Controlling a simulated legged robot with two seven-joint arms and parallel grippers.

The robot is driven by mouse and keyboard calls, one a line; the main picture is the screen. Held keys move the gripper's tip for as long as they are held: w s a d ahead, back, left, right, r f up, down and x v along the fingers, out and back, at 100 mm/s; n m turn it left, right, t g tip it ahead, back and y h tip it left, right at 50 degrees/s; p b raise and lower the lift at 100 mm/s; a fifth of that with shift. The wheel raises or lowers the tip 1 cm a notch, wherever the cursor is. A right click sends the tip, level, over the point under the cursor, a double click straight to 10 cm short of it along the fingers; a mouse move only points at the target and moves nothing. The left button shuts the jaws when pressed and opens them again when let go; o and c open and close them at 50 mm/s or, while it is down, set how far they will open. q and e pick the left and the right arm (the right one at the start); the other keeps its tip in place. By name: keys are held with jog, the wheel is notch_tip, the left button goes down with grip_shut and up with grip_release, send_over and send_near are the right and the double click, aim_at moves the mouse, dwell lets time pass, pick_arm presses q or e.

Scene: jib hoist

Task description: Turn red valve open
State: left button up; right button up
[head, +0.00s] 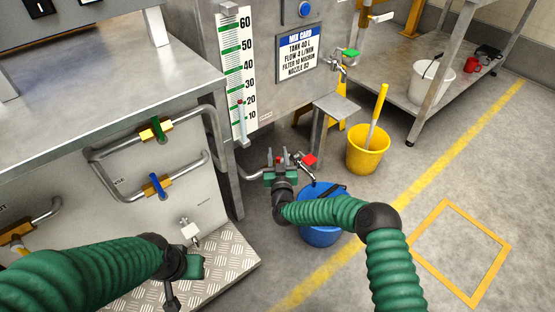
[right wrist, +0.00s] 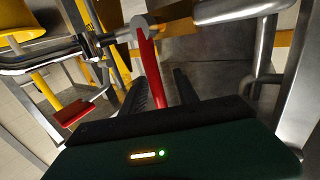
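The red valve handle (head: 307,159) sits on a pipe outlet low at the tank's front, above the blue bucket (head: 322,232). In the right wrist view the red handle (right wrist: 150,68) runs from a grey hub down between my right gripper's fingers. My right gripper (head: 287,158) is at the valve in the head view. In the wrist view its two dark fingers (right wrist: 161,82) stand apart, with a gap on the right of the handle. Contact with the left finger cannot be told. My left gripper (head: 186,268) is low at the left, its fingers mostly hidden.
A green-handled tap (head: 350,53) is higher on the tank, beside the sign (head: 299,54) and level scale (head: 235,75). A small metal stand (head: 336,108), yellow bucket (head: 367,150) and shelf (head: 400,87) are to the right. Pipes with green (head: 156,128) and blue (head: 155,184) valves are left.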

grip_shut()
dwell(1.4)
